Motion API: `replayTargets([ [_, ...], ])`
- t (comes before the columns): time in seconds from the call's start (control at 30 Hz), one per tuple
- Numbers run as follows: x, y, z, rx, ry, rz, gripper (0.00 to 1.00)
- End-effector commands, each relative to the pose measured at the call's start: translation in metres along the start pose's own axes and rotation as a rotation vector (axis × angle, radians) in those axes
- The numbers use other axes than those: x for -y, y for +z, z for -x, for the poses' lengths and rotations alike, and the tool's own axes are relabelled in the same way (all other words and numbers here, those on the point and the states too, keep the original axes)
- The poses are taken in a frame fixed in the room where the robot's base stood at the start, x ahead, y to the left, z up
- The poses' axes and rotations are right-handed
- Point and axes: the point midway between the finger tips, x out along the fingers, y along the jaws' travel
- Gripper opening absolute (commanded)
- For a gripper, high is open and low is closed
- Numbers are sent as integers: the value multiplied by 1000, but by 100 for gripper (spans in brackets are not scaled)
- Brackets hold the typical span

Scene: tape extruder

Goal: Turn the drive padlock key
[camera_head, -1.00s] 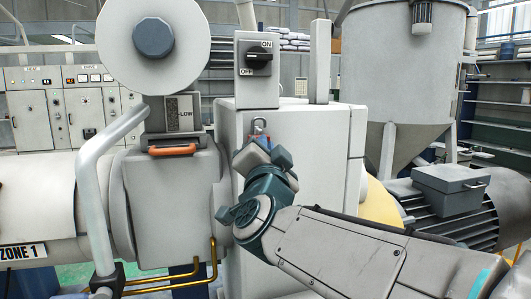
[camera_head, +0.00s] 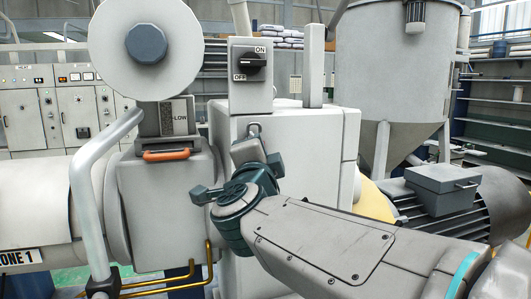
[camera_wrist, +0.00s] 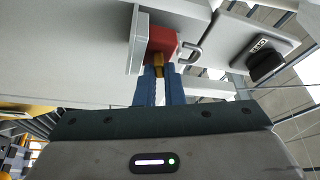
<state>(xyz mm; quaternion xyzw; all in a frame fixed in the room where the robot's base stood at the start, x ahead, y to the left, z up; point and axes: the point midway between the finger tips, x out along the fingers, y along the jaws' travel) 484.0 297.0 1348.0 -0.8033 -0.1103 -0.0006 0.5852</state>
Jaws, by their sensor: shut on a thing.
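A red padlock (camera_wrist: 163,42) with a metal shackle (camera_wrist: 190,52) sits against a light grey bracket (camera_wrist: 137,40) in the wrist view. A brass-coloured key (camera_wrist: 158,66) sticks out of it towards me. The blue fingers of my gripper (camera_wrist: 158,74) are closed on the key, with their tips close to the padlock. In the head view my gripper (camera_head: 249,152) is at the front of the grey drive housing (camera_head: 300,135). It hides the padlock body and key there; only the top of the shackle (camera_head: 254,130) shows above it.
An ON/OFF switch box (camera_head: 251,75) stands above the padlock. A bent grey rail (camera_head: 84,205), an orange handle (camera_head: 166,155) and yellow pipes (camera_head: 208,262) are to the left. A motor (camera_head: 450,200) and a hopper (camera_head: 390,85) stand to the right.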

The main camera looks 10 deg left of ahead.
Motion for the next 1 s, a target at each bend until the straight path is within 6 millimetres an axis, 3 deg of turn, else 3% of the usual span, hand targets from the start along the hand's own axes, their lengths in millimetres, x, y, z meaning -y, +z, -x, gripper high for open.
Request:
replayTargets([
  [0.27, 0, 0, 0, -1, -1, 1, 0],
  [0.3, 0, 0, 0, -1, -1, 1, 19],
  [0.37, 0, 0, 0, -1, -1, 1, 31],
  [1.0, -6, 1, -1, 1, 9, 5, 31],
])
